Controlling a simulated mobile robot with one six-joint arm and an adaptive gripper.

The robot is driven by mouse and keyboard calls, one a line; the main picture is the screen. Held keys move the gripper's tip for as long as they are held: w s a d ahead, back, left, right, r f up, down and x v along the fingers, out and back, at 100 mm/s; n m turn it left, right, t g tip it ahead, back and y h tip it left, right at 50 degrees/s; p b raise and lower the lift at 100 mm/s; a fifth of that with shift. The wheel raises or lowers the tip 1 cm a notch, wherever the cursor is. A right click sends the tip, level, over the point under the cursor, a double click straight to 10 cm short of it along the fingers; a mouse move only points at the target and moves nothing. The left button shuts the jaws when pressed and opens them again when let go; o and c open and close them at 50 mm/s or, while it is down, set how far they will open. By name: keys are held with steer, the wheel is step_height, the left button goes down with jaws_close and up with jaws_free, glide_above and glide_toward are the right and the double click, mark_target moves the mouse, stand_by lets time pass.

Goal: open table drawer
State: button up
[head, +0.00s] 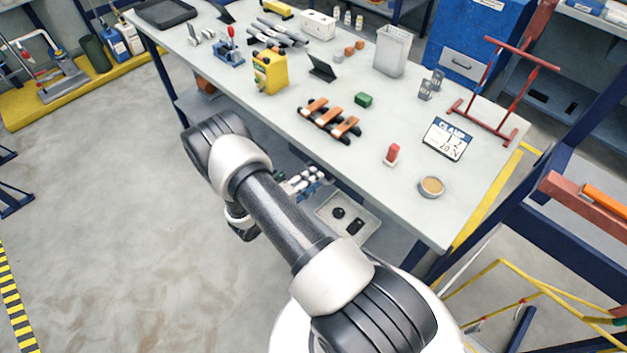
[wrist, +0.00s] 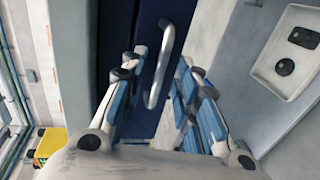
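In the wrist view, a silver bar handle (wrist: 160,65) stands out from a dark blue drawer front (wrist: 181,12). The handle runs nearly upright in the picture. My gripper (wrist: 162,64) is open, with one blue-padded finger on each side of the handle. A gap shows between the handle and each finger, and I see no clear contact. I see no opening at the drawer front, but much of it is out of frame. In the head view, the grey-topped table (head: 400,195) shows from above, and my arm and the table top hide the drawer.
A pale tray with dark items (wrist: 290,55) lies on the lower shelf, right of my gripper.

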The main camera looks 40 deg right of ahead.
steer(key=shift+d+f, duration=0.1)
steer(key=shift+d, duration=0.45)
jaws_close()
stand_by(0.5)
